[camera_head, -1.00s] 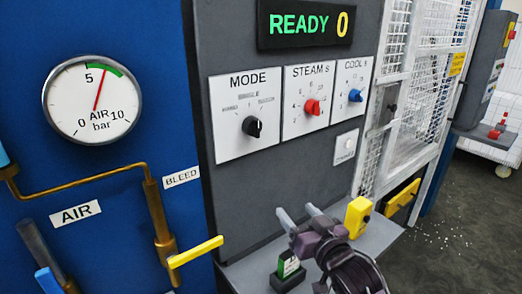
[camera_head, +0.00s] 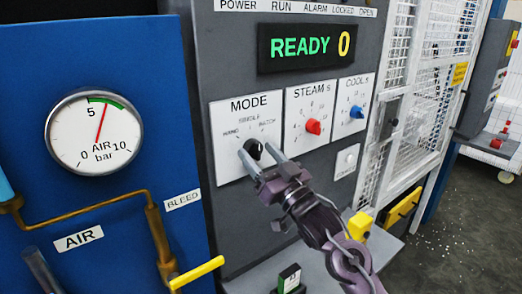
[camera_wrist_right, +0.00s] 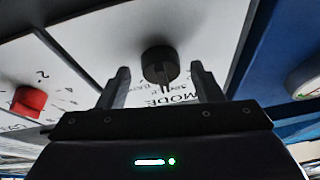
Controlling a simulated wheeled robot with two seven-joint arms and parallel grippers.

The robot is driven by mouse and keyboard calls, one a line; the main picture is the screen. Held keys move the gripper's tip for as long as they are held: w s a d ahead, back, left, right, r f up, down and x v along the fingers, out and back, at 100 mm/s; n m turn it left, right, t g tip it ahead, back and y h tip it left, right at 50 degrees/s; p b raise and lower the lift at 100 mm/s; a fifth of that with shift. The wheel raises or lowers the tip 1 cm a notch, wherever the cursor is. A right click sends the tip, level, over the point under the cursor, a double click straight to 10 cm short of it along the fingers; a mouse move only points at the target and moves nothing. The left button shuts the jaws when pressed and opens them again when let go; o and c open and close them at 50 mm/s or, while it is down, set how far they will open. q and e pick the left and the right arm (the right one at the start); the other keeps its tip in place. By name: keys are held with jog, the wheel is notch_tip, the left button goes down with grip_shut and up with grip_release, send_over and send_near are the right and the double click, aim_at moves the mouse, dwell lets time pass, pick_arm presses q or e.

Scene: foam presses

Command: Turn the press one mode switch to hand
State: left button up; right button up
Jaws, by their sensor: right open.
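The black mode switch knob (camera_head: 253,149) sits on the white MODE plate (camera_head: 232,172) of the grey press panel. HAND is lettered at left, SINGLE above and BATCH at right. I cannot tell for sure which mark the knob points to. My right gripper (camera_head: 257,153) is open in front of the plate, its two fingers on either side of the knob. In the right wrist view the knob (camera_wrist_right: 159,66) shows between and just beyond the fingertips, with a gap on each side. My left gripper is not in view.
The red STEAM knob (camera_head: 313,127) and blue COOL knob (camera_head: 356,112) are to the right. A READY 0 display (camera_head: 305,47) is above. Below are a yellow block (camera_head: 360,222) and a green-labelled part (camera_head: 289,279). The AIR gauge (camera_head: 96,132) and yellow BLEED handle (camera_head: 197,273) are at left.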

jog(key=shift+s, duration=0.1)
jog(key=shift+c, duration=0.3)
jog(key=c, duration=0.9)
jog(key=shift+c, duration=0.2)
jog(key=shift+n+y+b, duration=0.3)
jog(key=shift+n, duration=0.3)
jog(key=shift+w+d+r+n+g+y+b, duration=0.1)
jog(key=shift+n+g+y+b, duration=0.5)
jog(key=shift+n, duration=1.25)
jog(key=shift+w+a+f+n+g+y+b, duration=0.1)
jog(key=shift+n+g+y+b, duration=0.25)
jog(key=shift+n+g+b, duration=1.1)
jog(key=shift+d+r+n+g+y+p, duration=0.1)
jog(key=shift+n+g+y, duration=0.4)
jog(key=shift+n, duration=1.8)
